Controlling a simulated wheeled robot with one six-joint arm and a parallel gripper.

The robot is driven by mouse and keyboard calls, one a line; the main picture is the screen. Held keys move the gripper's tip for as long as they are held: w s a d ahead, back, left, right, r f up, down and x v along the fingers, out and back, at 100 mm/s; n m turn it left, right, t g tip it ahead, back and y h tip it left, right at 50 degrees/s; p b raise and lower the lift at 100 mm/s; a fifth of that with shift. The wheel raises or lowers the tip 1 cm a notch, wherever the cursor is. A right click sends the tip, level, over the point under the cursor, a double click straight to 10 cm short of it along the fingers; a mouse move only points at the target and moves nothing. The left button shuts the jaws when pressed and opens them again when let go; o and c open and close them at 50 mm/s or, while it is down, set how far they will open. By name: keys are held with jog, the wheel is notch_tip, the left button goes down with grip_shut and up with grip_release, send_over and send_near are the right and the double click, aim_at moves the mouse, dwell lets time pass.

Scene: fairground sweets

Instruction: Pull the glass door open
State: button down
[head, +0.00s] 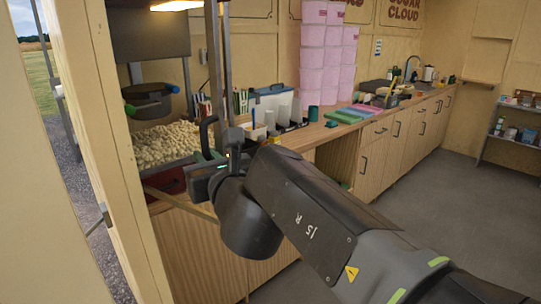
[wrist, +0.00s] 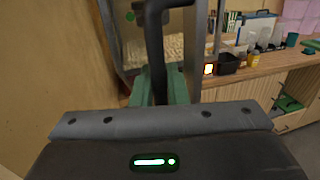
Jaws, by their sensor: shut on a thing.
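The glass door belongs to a popcorn machine on the counter at the left of the head view. Its grey upright frame (head: 214,75) shows there, and the clear pane is hard to make out. A dark curved handle (head: 207,135) stands on the door, and it rises as a thick black bar in the wrist view (wrist: 155,45). My gripper (wrist: 156,84) is shut on the handle, with green fingers at its lower part. In the head view my gripper (head: 218,178) is partly hidden by my wrist. How far the door stands open I cannot tell.
Popcorn (head: 165,147) lies in the machine below a dark kettle (head: 150,103). A pale wall post (head: 115,130) is close at left. Floor is clear at right.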

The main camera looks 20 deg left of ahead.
jog(key=shift+r, duration=0.15)
jog(key=c, duration=1.5)
grip_release()
jog(key=shift+c, duration=0.2)
jog(key=p+v, duration=0.9)
jog(key=v, duration=0.4)
jog(key=shift+s+d, duration=0.25)
jog(key=shift+s, duration=0.05)
jog(key=shift+w+a, duration=0.1)
